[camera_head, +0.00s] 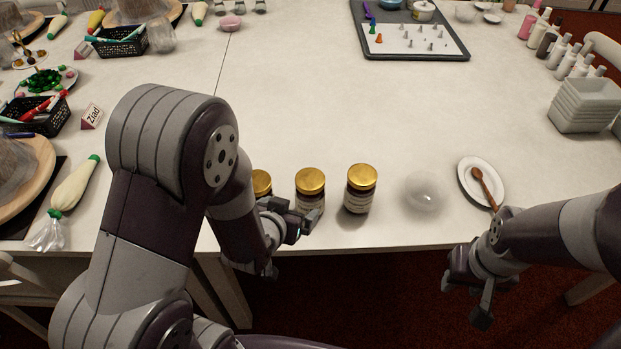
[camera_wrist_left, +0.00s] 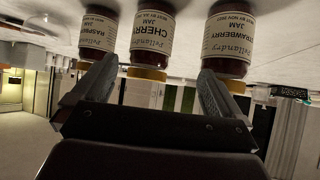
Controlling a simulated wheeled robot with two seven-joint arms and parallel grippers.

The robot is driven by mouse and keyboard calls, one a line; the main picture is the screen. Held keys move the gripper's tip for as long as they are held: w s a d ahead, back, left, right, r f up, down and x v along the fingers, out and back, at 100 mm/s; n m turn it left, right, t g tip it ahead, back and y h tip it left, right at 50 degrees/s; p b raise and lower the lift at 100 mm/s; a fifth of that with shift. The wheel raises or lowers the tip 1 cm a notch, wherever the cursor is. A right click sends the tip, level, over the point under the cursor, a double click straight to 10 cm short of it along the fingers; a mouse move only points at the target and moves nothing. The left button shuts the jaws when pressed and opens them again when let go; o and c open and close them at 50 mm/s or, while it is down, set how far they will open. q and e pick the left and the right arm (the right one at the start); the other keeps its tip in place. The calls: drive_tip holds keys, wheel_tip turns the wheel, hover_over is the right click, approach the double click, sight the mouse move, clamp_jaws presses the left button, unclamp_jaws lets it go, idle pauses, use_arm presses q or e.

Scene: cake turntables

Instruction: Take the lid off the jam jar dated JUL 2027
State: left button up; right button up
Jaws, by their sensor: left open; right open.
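Three jam jars with gold lids stand in a row near the table's front edge: a left jar (camera_head: 261,183), a middle jar (camera_head: 310,190) and a right jar (camera_head: 360,188). The left wrist view is upside down. There the cherry jar (camera_wrist_left: 150,35), whose label seems to read JUL with an unclear year, is between the raspberry jar (camera_wrist_left: 98,32) and the strawberry jar (camera_wrist_left: 228,40), which seems dated NOV. My left gripper (camera_head: 298,224) is open and empty, before the middle jar, its fingers either side of the cherry jar in the wrist view. My right gripper (camera_head: 468,298) is open, off the front edge.
A clear rounded glass object (camera_head: 424,190) stands right of the jars, beside a white plate (camera_head: 492,172) with a wooden spoon (camera_head: 484,186). A grey tray (camera_head: 408,55) is at the back. The table behind the jars is clear.

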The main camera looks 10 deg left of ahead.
sight(306, 194)
use_arm(q)
drive_tip(key=w+f+t, duration=0.1)
drive_tip(key=w, duration=0.2)
drive_tip(key=w+d+f+t, duration=0.1)
drive_tip(key=w, duration=0.2)
drive_tip(key=w+d+f+t+h, duration=0.1)
drive_tip(key=w, duration=0.3)
drive_tip(key=shift+f+t, duration=0.3)
drive_tip(key=shift+t, duration=0.1)
drive_tip(key=shift+s+r, duration=0.1)
drive_tip(key=c, duration=1.6)
